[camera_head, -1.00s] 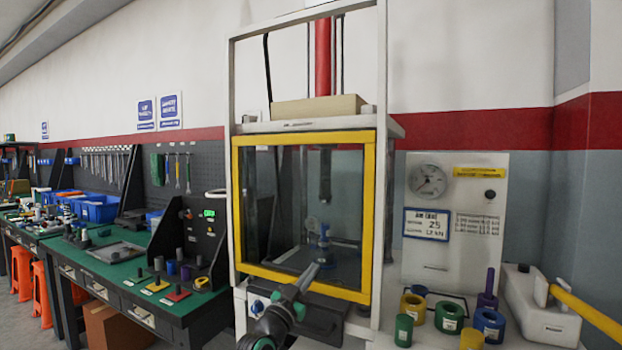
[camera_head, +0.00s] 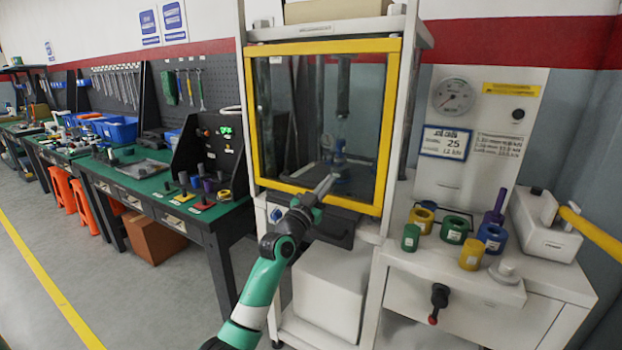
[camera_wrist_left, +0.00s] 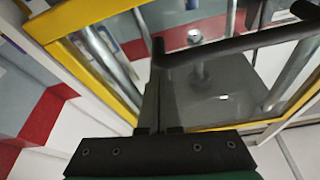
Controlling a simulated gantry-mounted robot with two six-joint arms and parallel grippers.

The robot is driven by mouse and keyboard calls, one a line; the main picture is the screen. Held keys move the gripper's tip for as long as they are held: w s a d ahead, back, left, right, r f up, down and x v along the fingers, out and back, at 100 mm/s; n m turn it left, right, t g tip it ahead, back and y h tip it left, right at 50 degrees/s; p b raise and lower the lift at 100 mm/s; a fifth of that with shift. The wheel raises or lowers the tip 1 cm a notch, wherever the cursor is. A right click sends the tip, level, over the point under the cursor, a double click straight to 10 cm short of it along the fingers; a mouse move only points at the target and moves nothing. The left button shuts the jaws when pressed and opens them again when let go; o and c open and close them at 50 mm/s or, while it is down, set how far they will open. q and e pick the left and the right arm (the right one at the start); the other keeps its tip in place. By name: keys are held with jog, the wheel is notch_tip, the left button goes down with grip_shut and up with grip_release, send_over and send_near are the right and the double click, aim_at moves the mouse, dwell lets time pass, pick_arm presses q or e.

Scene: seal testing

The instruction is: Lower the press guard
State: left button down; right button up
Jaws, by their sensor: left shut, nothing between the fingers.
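The press guard (camera_head: 391,115) is a yellow frame around a clear pane, across the front of the white press. It covers the press chamber, and a blue-topped part (camera_head: 338,152) shows behind the pane. My left gripper (camera_head: 329,183) is in front of the guard's lower edge, with its fingers together and empty. In the left wrist view the fingers (camera_wrist_left: 157,85) point at the guard, and its yellow frame (camera_wrist_left: 95,75) runs along the left. A dark bar (camera_wrist_left: 235,47) crosses the pane by the fingertips; whether they touch it I cannot tell. My right gripper is out of view.
On the right, a white counter (camera_head: 500,285) holds coloured rings and cylinders, a gauge panel (camera_head: 470,130) and a white pump (camera_head: 545,225) with a yellow handle. A green-topped bench (camera_head: 140,185) stands on the left. Clear floor lies in front of it.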

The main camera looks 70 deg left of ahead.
pick_arm(q)
notch_tip(320, 180, up, 4)
jog(key=p, duration=0.2)
jog(key=f+p+v, duration=0.1)
jog(key=v, duration=0.9)
jog(key=shift+d+f, duration=0.2)
jog(key=shift+d, duration=0.05)
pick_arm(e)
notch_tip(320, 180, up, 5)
pick_arm(q)
jog(key=shift+w, duration=0.2)
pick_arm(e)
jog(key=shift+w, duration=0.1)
